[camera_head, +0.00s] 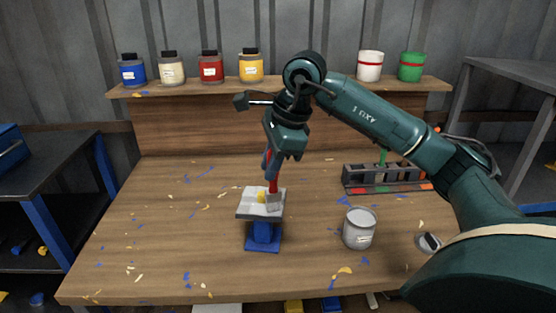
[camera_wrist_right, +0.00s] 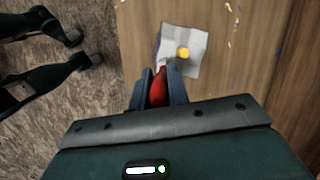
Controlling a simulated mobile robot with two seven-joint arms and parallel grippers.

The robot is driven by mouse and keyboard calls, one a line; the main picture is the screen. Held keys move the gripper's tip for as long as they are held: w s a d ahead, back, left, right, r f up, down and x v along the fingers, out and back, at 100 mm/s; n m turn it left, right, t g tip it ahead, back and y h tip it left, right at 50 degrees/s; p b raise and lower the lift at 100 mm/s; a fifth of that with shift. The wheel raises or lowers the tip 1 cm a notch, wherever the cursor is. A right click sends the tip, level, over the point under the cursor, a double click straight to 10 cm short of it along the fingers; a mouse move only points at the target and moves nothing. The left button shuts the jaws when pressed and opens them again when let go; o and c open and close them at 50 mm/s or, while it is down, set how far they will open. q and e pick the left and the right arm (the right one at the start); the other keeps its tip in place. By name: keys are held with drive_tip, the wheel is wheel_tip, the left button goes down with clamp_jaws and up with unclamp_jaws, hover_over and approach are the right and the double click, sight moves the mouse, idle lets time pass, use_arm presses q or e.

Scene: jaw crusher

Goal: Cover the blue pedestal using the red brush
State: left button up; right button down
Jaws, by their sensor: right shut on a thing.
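The blue pedestal (camera_head: 263,236) stands on the wooden table, left of the grey can. Its flat pale grey top (camera_head: 246,208) carries a yellow spot (camera_head: 261,197). The top and the yellow spot (camera_wrist_right: 183,53) also show in the right wrist view. My right gripper (camera_head: 270,163) is above the pedestal, pointing down, shut on the red brush (camera_head: 273,184). The brush's red handle (camera_wrist_right: 158,92) shows between the fingers in the wrist view. The brush's grey lower end (camera_head: 274,201) is at the right part of the top; I cannot tell whether it touches. My left gripper is not in view.
An open grey can (camera_head: 359,230) stands right of the pedestal. A dark rack (camera_head: 386,180) stands behind it, with a green-handled tool. Several paint jars, including a blue jar (camera_head: 132,71) and a green tin (camera_head: 411,66), line the back shelf (camera_head: 190,91). The table's left side is clear except for paint flecks.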

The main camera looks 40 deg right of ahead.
use_arm(q)
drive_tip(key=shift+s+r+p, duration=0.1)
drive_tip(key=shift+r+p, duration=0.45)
drive_tip(key=shift+p, duration=0.6)
use_arm(e)
drive_tip(key=w+a, duration=0.3)
drive_tip(key=a, duration=0.2)
drive_tip(key=shift+w, duration=0.4)
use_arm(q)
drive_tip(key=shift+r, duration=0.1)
use_arm(e)
drive_tip(key=shift+r, duration=0.25)
